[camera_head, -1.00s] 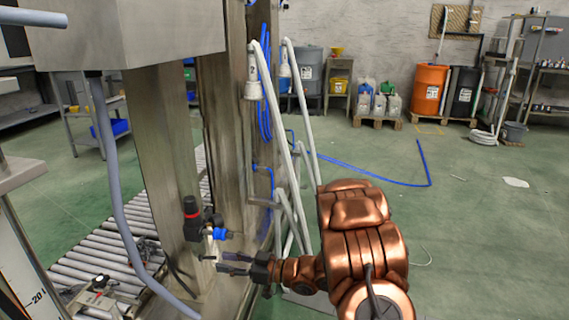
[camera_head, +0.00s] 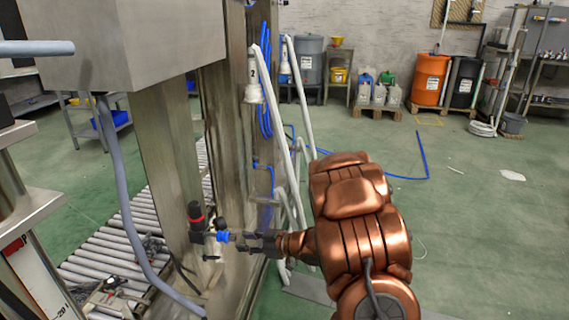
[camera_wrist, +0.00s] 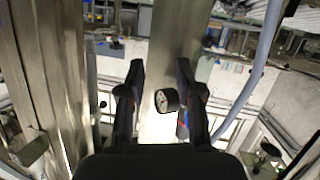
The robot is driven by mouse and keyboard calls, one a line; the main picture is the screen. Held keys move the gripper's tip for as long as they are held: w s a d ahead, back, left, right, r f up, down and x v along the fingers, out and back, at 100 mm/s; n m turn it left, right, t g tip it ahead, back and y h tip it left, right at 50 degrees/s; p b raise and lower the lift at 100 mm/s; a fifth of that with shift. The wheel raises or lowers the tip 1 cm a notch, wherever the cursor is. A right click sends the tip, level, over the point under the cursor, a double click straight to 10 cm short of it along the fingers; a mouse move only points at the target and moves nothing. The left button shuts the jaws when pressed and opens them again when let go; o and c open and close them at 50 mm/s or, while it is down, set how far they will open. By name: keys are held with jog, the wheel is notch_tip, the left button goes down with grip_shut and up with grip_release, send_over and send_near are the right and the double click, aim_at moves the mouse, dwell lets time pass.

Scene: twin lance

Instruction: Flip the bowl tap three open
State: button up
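A black fitting with a red cap (camera_head: 196,216) and a blue part (camera_head: 222,227) is mounted on the steel column. A small dark lever-like piece (camera_head: 211,257) shows just below it. I cannot tell which part is bowl tap three. My gripper (camera_head: 240,241) is just right of the blue part, pointing at the fitting. In the wrist view, my gripper (camera_wrist: 160,75) has its fingers apart. A round gauge (camera_wrist: 167,101) shows between them, apparently beyond the fingers. Red and blue bits show partly behind the right finger. I cannot see any contact.
A roller conveyor (camera_head: 135,225) lies at left. A white ladder-like frame (camera_head: 275,110) and blue hoses are close behind my arm. Green floor is open at right.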

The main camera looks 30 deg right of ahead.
jog(key=s+d+r+m+g+h+p, duration=0.1)
jog(key=d+r+h+p, duration=0.2)
jog(key=r+p, duration=0.2)
jog(key=s+d+r+m+g+h+p, duration=0.1)
jog(key=d+r+m+h+p, duration=0.1)
jog(key=r, duration=0.8)
jog(key=s+d+r+m+g+h+p, duration=0.1)
jog(key=s+d+r+m+h+p, duration=0.1)
jog(key=d+r+h+p, duration=0.2)
jog(key=shift+d+r+g+h+p, duration=0.35)
jog(key=shift+r+h+p, duration=0.75)
jog(key=shift+r+p, duration=0.7)
jog(key=shift+s+f, duration=0.1)
jog(key=shift+s, duration=0.1)
